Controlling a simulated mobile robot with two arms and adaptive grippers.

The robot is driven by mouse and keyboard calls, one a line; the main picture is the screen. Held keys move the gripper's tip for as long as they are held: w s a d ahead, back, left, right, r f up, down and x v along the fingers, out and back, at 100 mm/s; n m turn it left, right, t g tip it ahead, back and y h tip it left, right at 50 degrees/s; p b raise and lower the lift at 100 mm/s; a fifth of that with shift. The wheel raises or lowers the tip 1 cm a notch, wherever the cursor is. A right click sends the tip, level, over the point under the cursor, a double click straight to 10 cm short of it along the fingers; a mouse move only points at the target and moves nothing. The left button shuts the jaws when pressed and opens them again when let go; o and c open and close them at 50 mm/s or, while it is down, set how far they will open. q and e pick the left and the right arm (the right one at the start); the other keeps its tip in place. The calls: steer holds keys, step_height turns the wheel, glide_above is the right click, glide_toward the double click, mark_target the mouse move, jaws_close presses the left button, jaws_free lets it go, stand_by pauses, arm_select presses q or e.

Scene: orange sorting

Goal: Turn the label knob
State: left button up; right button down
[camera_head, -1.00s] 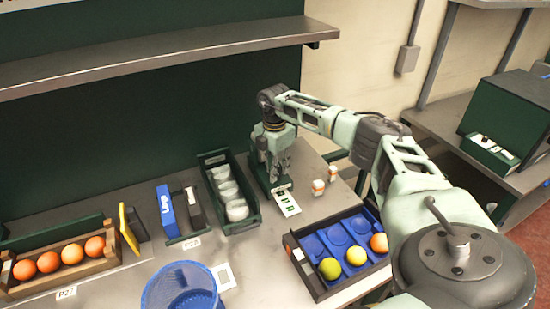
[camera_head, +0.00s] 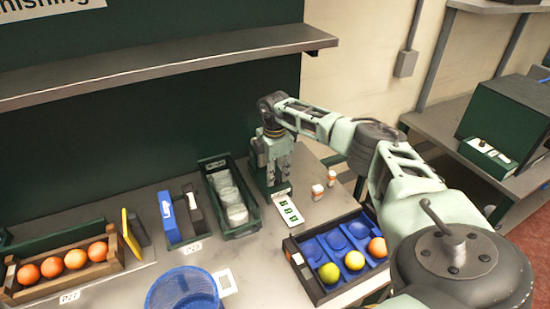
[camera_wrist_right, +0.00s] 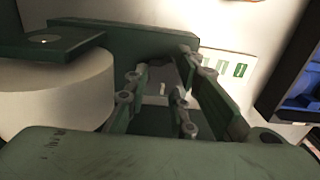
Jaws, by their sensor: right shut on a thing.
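The dark green label device (camera_head: 259,166) stands against the back wall, beside a white strip with green labels (camera_head: 288,209). My right gripper (camera_head: 277,180) points down at the device's front. It is shut on a small part there, likely the label knob, which the fingers mostly hide. In the right wrist view, the fingers (camera_wrist_right: 162,88) close around a small greyish piece. A large white roll (camera_wrist_right: 55,95) is at the left and the green-marked label strip (camera_wrist_right: 226,66) lies beyond the fingers. I cannot tell the knob's angle. My left gripper is not in view.
A green bin of white round items (camera_head: 247,229) stands left of the device. Two small orange-and-white bottles (camera_head: 317,192) stand right. A blue-lined tray (camera_head: 306,247) holds fruit in front. A blue basket (camera_head: 183,290) and a wooden crate of oranges (camera_head: 113,267) are further left.

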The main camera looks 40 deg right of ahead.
steer(key=shift+w+d+r, duration=0.1)
steer(key=shift+w+r, duration=0.2)
steer(key=shift+w, duration=0.05)
steer(key=c, duration=1.7)
jaws_free()
steer(key=shift+o, duration=0.4)
steer(key=shift+f, duration=0.15)
step_height(320, 180, up, 8)
steer(key=shift+f, duration=0.25)
